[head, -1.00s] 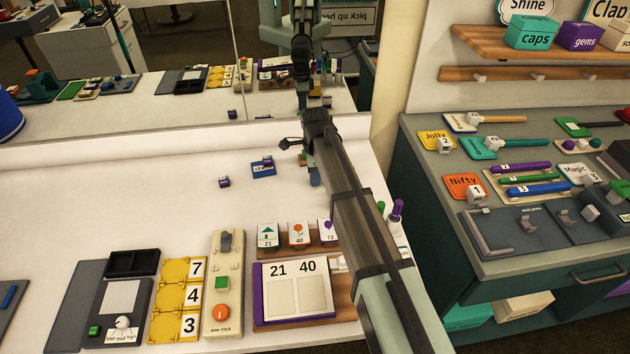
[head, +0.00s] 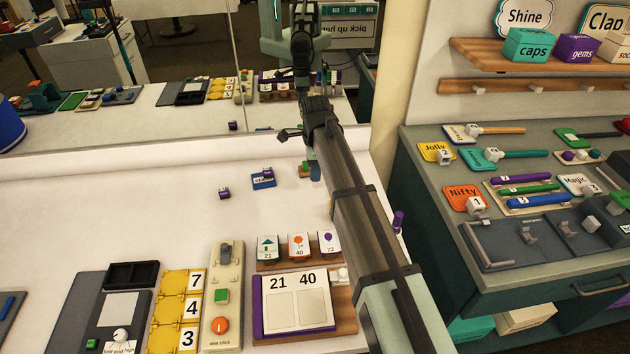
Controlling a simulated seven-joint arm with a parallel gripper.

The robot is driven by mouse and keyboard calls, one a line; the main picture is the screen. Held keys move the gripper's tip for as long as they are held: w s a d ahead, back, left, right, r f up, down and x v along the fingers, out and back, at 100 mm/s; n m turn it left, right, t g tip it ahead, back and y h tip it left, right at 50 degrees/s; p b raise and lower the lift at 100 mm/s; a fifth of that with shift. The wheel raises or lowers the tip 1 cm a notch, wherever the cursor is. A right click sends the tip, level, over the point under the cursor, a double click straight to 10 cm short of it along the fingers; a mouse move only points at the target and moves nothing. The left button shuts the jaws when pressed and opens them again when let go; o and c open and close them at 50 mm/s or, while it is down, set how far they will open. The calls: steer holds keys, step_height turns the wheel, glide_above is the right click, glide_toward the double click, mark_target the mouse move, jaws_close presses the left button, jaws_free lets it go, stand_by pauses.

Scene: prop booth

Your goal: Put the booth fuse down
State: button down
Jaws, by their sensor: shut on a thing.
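My gripper (head: 314,168) hangs over the far right part of the white table, seen from behind and partly hidden by my own arm. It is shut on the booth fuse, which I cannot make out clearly. A small blue-grey piece shows at the gripper's lower end; I cannot tell whether it is fuse or finger. A small green and orange piece (head: 304,171) lies just left of the gripper. A blue tray (head: 262,183) with a small dark purple block on it is further left, and another dark purple block (head: 224,193) lies beyond that.
Along the front stand a yellow number panel (head: 177,309), a cream switch panel (head: 222,297) and a purple-edged card board (head: 296,302). A mirror (head: 180,90) borders the table's back. A grey-green counter (head: 480,262) with tools is at right. The table's middle left is bare.

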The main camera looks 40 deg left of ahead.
steer(key=r, duration=0.2)
steer(key=shift+s+a+r, duration=0.25)
steer(key=shift+s+r, duration=0.05)
steer(key=shift+r, duration=0.05)
steer(key=s+a+n, duration=0.1)
steer(key=s+a, duration=0.5)
steer(key=a, duration=0.2)
steer(key=r, duration=0.1)
glide_above(258, 182)
steer(key=shift+m, duration=0.4)
steer(key=shift+f, duration=4.8)
steer(key=shift+f, duration=0.2)
steer(key=c, duration=1)
jaws_free()
